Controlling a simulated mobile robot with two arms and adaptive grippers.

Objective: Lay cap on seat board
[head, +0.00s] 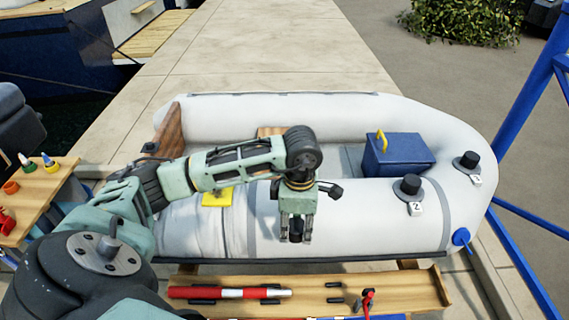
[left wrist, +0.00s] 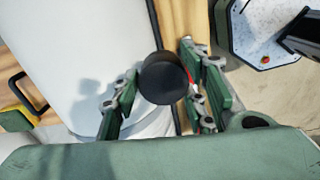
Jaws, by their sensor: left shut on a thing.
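My left gripper (head: 296,230) points down over the near tube of the white inflatable boat (head: 420,225). It is shut on a black round cap (head: 296,237). In the left wrist view the cap (left wrist: 166,80) sits between the two green fingers. Inside the boat, a wooden board (head: 268,131), which looks like the seat board, shows only in part behind my arm. My right gripper is not in view.
Black caps (head: 410,185) (head: 469,160) with number tags and a blue fitting (head: 460,237) sit on the tube. A blue box (head: 395,155) stands in the boat. A wooden shelf (head: 420,290) runs in front, with a red-and-white cylinder (head: 230,293) on it.

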